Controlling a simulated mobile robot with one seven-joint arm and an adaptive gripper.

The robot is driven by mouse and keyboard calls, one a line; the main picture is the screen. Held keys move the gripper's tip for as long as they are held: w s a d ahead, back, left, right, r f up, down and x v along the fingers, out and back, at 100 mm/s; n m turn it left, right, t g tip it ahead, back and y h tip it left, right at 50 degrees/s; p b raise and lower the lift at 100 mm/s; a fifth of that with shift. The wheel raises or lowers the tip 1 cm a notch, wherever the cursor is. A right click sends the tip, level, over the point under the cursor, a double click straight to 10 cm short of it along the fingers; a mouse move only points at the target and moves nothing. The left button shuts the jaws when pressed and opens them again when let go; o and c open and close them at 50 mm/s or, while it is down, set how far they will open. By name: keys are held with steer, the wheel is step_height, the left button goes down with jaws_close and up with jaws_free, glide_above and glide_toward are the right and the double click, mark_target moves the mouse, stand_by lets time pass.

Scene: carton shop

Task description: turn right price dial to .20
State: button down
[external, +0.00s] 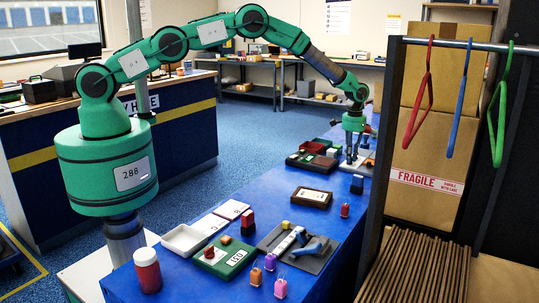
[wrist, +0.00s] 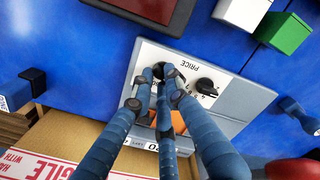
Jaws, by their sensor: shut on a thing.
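The price device (wrist: 240,100) is a light grey box on the blue table, with the word PRICE upside down in the wrist view. One black dial (wrist: 207,86) with small numbers around it is clear of my fingers. The right price dial (wrist: 158,69) is mostly hidden under my fingertips. My gripper (wrist: 165,76) is shut on that dial; its pointer and setting cannot be read. An orange part (wrist: 178,122) of the device shows between the fingers. In the external view my gripper (external: 352,157) reaches down at the table's far end.
A green block (wrist: 283,33), a white block (wrist: 241,12) and a dark red-topped tray (wrist: 150,8) lie near the device. Blue items stand at both sides. A cardboard box (wrist: 75,145) is beside the table edge. A rack with hangers (external: 465,45) stands at right.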

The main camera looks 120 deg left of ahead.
steer(key=shift+m, duration=0.3)
steer(key=c, duration=1.7)
jaws_free()
steer(key=shift+r, duration=0.15)
step_height(320, 180, up, 12)
steer(key=shift+f, duration=0.15)
